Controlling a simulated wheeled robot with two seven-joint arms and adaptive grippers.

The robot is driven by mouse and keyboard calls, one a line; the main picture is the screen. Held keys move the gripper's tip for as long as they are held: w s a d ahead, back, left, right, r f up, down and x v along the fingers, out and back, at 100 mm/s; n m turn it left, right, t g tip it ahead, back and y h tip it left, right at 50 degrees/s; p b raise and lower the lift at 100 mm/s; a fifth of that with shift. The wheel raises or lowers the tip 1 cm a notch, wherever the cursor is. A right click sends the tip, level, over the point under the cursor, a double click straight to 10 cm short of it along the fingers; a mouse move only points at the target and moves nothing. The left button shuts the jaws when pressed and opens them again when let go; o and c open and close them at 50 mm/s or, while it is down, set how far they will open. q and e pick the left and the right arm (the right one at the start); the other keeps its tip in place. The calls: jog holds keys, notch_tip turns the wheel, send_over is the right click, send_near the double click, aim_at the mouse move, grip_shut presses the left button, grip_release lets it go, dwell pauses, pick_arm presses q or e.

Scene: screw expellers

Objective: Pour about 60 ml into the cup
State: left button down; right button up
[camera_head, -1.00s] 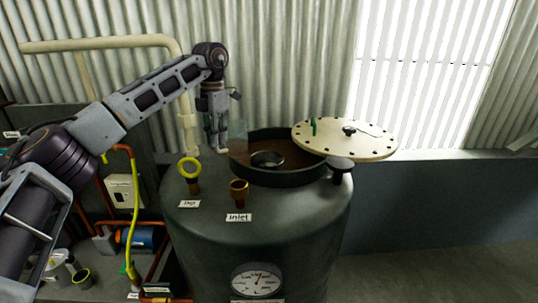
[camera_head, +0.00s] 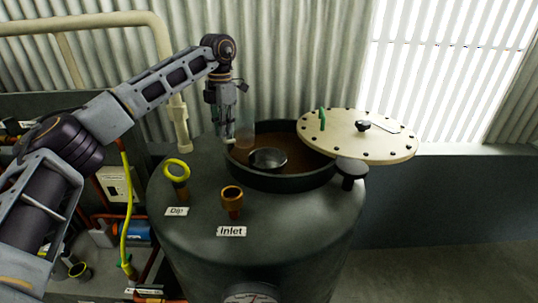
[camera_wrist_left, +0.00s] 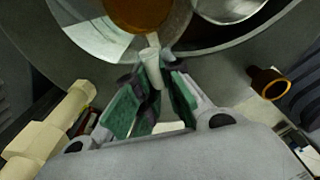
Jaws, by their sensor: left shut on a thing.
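My left gripper (camera_head: 229,136) is at the left rim of the tank's round opening. In the left wrist view its green-padded fingers (camera_wrist_left: 153,92) are shut on the pale handle of a clear vessel (camera_wrist_left: 100,40). Brown liquid (camera_wrist_left: 140,12) shows in the vessel, which also appears faintly in the head view (camera_head: 246,128) and looks roughly upright. A dark round bowl-like cup (camera_head: 267,160) with a shiny rim is in the opening, just right of the vessel. Part of it shows in the left wrist view (camera_wrist_left: 228,8). Its contents are unclear. My right gripper is not in view.
The dark tank (camera_head: 270,230) has a raised rim, a brass inlet fitting (camera_head: 232,200) and a yellow dip ring (camera_head: 177,170). A pale bolted lid (camera_head: 345,140) lies swung aside to the right. A cream pipe (camera_head: 180,125) stands left of my gripper.

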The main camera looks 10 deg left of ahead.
pick_arm(q)
jog(key=shift+s+r, duration=0.15)
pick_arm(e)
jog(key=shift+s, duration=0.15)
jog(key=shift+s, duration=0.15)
pick_arm(q)
jog(key=shift+d, duration=0.1)
